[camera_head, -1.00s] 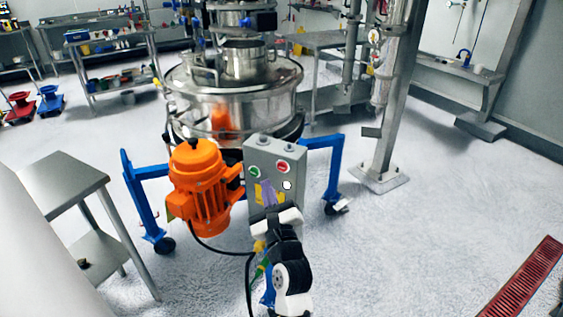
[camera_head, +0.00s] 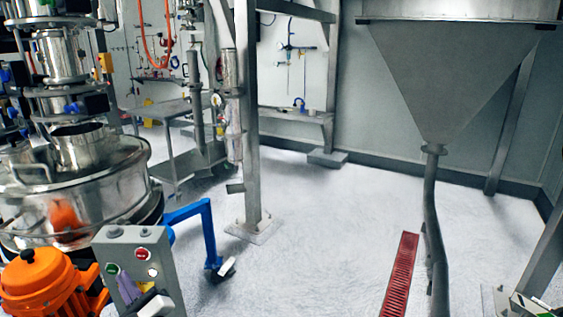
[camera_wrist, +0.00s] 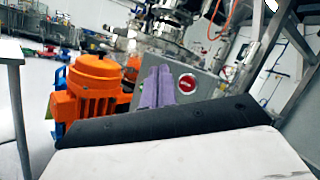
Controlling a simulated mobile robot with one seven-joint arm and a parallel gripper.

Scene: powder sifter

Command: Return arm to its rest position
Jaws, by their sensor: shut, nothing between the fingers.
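My gripper (camera_head: 123,277) is low at the left in the head view, in front of the grey control box (camera_head: 168,282). Only its purple finger part and some white and yellow parts show there. In the wrist view my gripper (camera_wrist: 157,72) has its two purple fingers side by side, shut and empty. The control box (camera_wrist: 211,91) stands behind them, with the red button (camera_wrist: 187,83) just to their right. In the head view the box shows a green button (camera_head: 113,269), a red button (camera_head: 143,254) and a pale button (camera_head: 152,272). Whether the fingers touch the box is unclear.
The orange motor (camera_head: 38,285) is left of the box, below the steel sifter (camera_head: 100,185). A blue leg (camera_head: 208,233) with a caster and a steel post (camera_head: 249,130) stand to the right. Open floor (camera_head: 310,235) reaches to a red floor grate (camera_head: 400,275) and a hopper (camera_head: 435,75).

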